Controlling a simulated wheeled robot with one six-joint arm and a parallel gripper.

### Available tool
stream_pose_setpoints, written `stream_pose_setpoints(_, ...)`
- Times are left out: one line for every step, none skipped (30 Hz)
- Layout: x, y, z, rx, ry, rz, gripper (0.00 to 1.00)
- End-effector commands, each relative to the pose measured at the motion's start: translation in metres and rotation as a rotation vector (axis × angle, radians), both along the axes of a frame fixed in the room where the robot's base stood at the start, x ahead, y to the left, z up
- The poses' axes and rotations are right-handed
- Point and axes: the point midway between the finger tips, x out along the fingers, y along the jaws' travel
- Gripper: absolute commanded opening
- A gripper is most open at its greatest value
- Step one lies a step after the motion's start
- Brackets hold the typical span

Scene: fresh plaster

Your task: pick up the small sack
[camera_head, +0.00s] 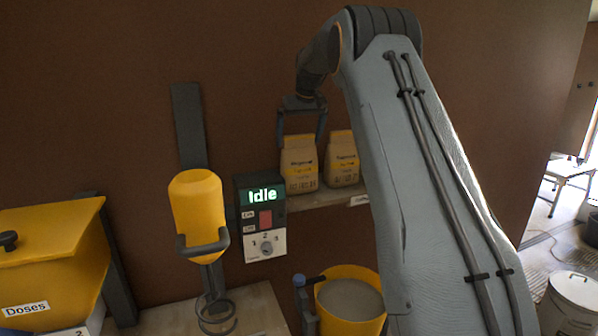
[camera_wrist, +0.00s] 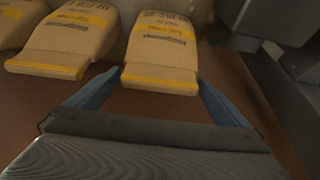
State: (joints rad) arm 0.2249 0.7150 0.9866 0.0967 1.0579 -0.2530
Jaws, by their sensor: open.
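Two small tan sacks with yellow bands stand upright side by side on a small wall shelf (camera_head: 322,198) in the head view. My gripper (camera_head: 302,138) is open, with its fingers pointing down around the top of the left sack (camera_head: 300,170). The right sack (camera_head: 342,160) stands just beside it, partly near my arm. In the wrist view one sack (camera_wrist: 160,52) lies between and beyond my two fingers (camera_wrist: 152,92). A second sack (camera_wrist: 70,40) is to its left, and part of another shows at the left edge. I cannot tell whether the fingers touch the sack.
A control box (camera_head: 262,215) reading "Idle" hangs left of the shelf. A yellow dispenser (camera_head: 197,205) is further left, beside a yellow "Doses" bin (camera_head: 50,250). A yellow bucket (camera_head: 350,300) with grey contents stands below the shelf. A brown wall (camera_head: 120,130) is close behind.

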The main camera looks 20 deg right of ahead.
Motion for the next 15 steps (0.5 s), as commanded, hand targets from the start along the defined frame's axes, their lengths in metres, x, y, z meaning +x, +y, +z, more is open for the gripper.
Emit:
stream_pose_setpoints(-0.0001, -0.0003, 0.0, 0.0, 0.0, 0.0, 1.0)
stream_pose_setpoints(-0.0001, -0.0003, 0.0001, 0.0, 0.0, 0.0, 0.95)
stream_pose_setpoints(-0.0001, -0.0003, 0.0001, 0.0, 0.0, 0.0, 0.88)
stream_pose_setpoints(-0.0001, -0.0004, 0.0001, 0.0, 0.0, -0.001, 0.83)
stream_pose_setpoints(-0.0002, -0.0004, 0.0001, 0.0, 0.0, -0.001, 0.78)
stream_pose_setpoints(-0.0002, -0.0005, 0.0002, 0.0, 0.0, -0.001, 0.71)
stream_pose_setpoints(-0.0002, -0.0005, 0.0002, 0.0, 0.0, -0.001, 0.66)
stream_pose_setpoints(-0.0002, -0.0005, 0.0003, 0.0, 0.0, -0.001, 0.61)
stream_pose_setpoints(-0.0002, -0.0005, 0.0004, 0.0, 0.0, -0.001, 0.54)
stream_pose_setpoints(-0.0002, -0.0005, 0.0005, 0.0, 0.0, -0.001, 0.49)
stream_pose_setpoints(-0.0002, -0.0005, 0.0005, 0.0, 0.0, -0.001, 0.44)
stream_pose_setpoints(-0.0002, -0.0005, 0.0005, 0.0, 0.0, -0.001, 0.38)
stream_pose_setpoints(-0.0002, -0.0005, 0.0006, 0.0, 0.0, -0.001, 0.33)
stream_pose_setpoints(-0.0002, -0.0005, 0.0006, 0.0, 0.0, -0.001, 0.27)
stream_pose_setpoints(0.0003, -0.0007, 0.0034, -0.001, -0.005, 0.0, 0.23)
